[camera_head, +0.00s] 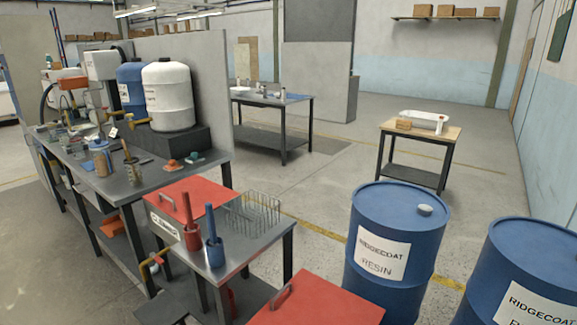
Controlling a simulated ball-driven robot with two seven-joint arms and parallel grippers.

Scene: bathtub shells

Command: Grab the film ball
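I cannot make out a film ball for certain in the head view. Neither of my grippers is in view. Small items lie at the near end of the long grey workbench (155,180): an orange-red piece (173,165) and a teal-based piece (194,158), both too small to name. Small pale items lie on the table at the back (285,99), also too small to tell apart.
Two blue resin drums (398,215) stand at the right front. A low table with a red lid (190,204) and a wire rack (252,212) is at front centre. A small wooden-topped table (450,133) holds a white tub (424,117). Open floor (330,190) lies between.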

